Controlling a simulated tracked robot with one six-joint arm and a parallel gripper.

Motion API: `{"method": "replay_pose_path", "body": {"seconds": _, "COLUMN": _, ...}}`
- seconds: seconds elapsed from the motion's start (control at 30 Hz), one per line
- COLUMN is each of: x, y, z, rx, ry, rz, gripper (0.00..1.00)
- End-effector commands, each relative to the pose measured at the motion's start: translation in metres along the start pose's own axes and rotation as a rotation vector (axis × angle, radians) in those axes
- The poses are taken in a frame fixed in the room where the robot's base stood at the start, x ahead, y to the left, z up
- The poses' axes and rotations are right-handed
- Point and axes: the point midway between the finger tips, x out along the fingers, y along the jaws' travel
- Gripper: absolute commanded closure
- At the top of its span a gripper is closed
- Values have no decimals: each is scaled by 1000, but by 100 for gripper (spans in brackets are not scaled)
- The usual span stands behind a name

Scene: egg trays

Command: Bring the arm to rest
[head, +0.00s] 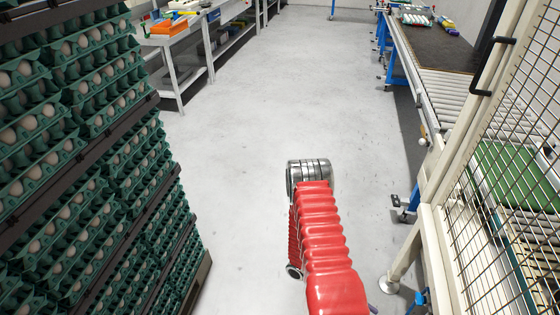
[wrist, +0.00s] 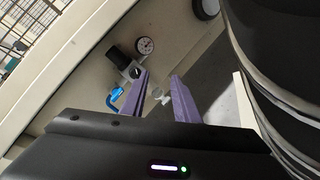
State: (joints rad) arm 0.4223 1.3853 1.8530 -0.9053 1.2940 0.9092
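My arm, in a red ribbed cover, reaches forward from the bottom of the head view and ends in a metallic wrist joint. My gripper is not visible in the head view. In the wrist view, my gripper (wrist: 160,88) shows two purple fingers standing apart with nothing between them. Behind the fingers are a pale machine frame, a round pressure gauge (wrist: 145,46) and a blue fitting (wrist: 115,98). A dark part with pale bands fills the right side of the wrist view.
Stacked green egg trays (head: 110,195) stand close on the left. A wire-mesh guard (head: 505,160) and its cream post stand on the right. A roller conveyor (head: 440,95) lies beyond it. A workbench (head: 180,40) is at back left. The grey floor (head: 290,90) between is clear.

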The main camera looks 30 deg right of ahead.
Motion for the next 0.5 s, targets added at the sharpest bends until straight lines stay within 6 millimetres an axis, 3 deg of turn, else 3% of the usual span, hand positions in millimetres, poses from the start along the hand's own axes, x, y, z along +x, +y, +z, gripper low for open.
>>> {"method": "replay_pose_path", "body": {"seconds": 0.5, "x": -85, "y": 38, "z": 52, "rx": -128, "ry": 101, "rz": -272, "gripper": 72}}
